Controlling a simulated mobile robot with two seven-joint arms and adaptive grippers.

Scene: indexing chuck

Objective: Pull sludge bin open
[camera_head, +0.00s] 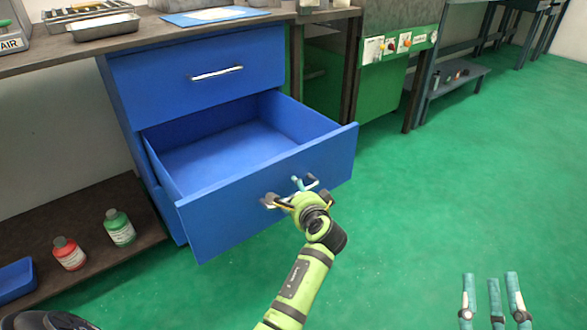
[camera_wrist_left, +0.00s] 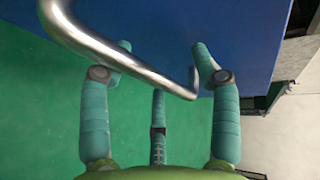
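A blue lower drawer (camera_head: 271,182), apparently the sludge bin, stands pulled well out of the blue cabinet. No label shows on it, and its inside looks empty. Its silver bar handle (camera_wrist_left: 115,48) runs across the left wrist view. How firmly the fingertips touch the bar is hard to tell. My right gripper (camera_head: 494,295) is at the lower right, over the floor, fingers spread and empty.
A shut upper drawer (camera_head: 200,84) is above. Red (camera_head: 69,254) and green (camera_head: 119,228) bottles and a small blue bin (camera_head: 17,279) stand on the low shelf at left. A green machine (camera_head: 385,85) is behind at right. The green floor (camera_head: 450,190) is clear.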

